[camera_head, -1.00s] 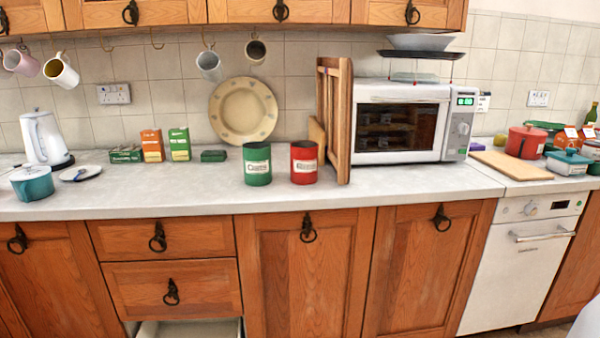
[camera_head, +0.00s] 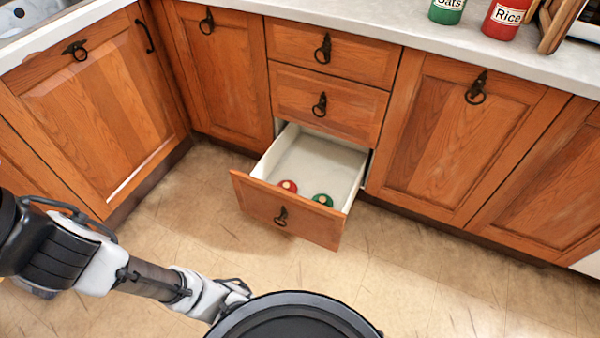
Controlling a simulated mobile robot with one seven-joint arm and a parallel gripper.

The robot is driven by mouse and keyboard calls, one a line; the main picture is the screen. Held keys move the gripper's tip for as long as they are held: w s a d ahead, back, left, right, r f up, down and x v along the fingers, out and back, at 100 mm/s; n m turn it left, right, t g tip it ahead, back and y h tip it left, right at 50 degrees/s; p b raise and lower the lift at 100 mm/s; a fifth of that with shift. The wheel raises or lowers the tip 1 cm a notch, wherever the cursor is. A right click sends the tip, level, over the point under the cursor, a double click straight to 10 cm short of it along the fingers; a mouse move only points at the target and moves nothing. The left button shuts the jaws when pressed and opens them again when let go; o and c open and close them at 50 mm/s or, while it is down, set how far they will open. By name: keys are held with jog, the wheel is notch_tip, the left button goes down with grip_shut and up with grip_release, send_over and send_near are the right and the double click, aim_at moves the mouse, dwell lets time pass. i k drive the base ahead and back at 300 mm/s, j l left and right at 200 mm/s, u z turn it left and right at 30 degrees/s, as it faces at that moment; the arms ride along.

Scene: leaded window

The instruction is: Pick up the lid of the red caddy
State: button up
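The red caddy (camera_head: 507,18), labelled Rice, stands on the counter at the top right, its top cut off by the picture's edge. A small round red lid (camera_head: 288,186) with a pale knob lies in the open bottom drawer (camera_head: 352,190), close behind its front panel and partly hidden by it. A similar green lid (camera_head: 322,200) lies to its right. My arm reaches in from the lower left, low in front of the drawer. Its far end runs behind a dark round part of my body, and no gripper fingers show.
The green caddy (camera_head: 447,10), labelled Oats, stands left of the red one on the counter (camera_head: 400,32). The drawer front (camera_head: 285,212) juts out over the floor. Closed cupboards flank it. The tiled floor (camera_head: 420,270) in front is clear.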

aim_at(291, 186)
jog(key=i+j+z, duration=0.1)
jog(key=z, duration=0.35)
jog(key=i+j+z, duration=0.1)
jog(key=z, duration=0.4)
jog(key=i+j+z, duration=0.15)
jog(key=j, duration=0.15)
jog(key=i+j+z, duration=0.15)
jog(key=j, duration=0.2)
jog(key=i+j+z, duration=0.15)
jog(key=j, duration=0.15)
jog(key=k+j+z, duration=0.25)
jog(key=j, duration=0.15)
jog(key=i+j+u, duration=0.2)
jog(key=i+j, duration=0.25)
